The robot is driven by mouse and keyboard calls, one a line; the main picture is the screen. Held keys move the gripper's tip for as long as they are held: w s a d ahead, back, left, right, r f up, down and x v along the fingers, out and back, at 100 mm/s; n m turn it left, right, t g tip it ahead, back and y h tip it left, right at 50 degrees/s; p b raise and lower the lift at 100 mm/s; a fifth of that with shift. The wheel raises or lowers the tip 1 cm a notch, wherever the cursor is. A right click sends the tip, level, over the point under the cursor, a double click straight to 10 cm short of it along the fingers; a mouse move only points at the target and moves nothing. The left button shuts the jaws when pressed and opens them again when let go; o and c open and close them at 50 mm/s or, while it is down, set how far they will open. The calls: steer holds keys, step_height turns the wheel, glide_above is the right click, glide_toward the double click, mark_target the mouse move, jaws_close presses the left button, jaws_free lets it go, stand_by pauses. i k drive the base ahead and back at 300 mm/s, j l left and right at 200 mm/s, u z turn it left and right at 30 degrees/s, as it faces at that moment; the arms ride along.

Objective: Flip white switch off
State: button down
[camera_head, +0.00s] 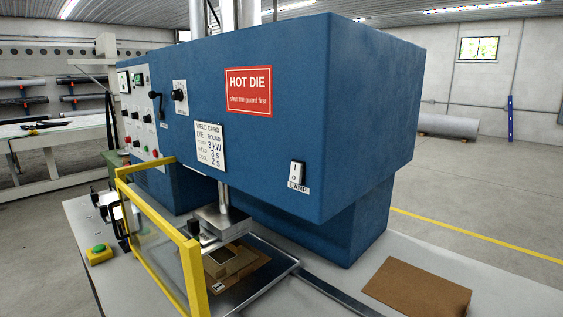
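The white switch (297,172) is a small rocker with "I" at the top and "O" below. It sits on the front face of the blue welder (260,120), low and towards the right, above a label reading LAMP (298,188). Which side of the rocker is pressed in is too small to tell. Nothing covers the switch. My gripper is not in view.
A yellow-framed guard (192,275) stands in front of the die area at lower left. A green button on a yellow box (98,253) is at far left. A brown board (417,287) lies on the bench at right. The space before the switch looks clear.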

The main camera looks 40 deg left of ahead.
mark_target(297, 168)
steer(key=i+j+z, duration=0.15)
steer(key=j, duration=0.6)
steer(key=j+z, duration=0.1)
steer(key=j, duration=0.6)
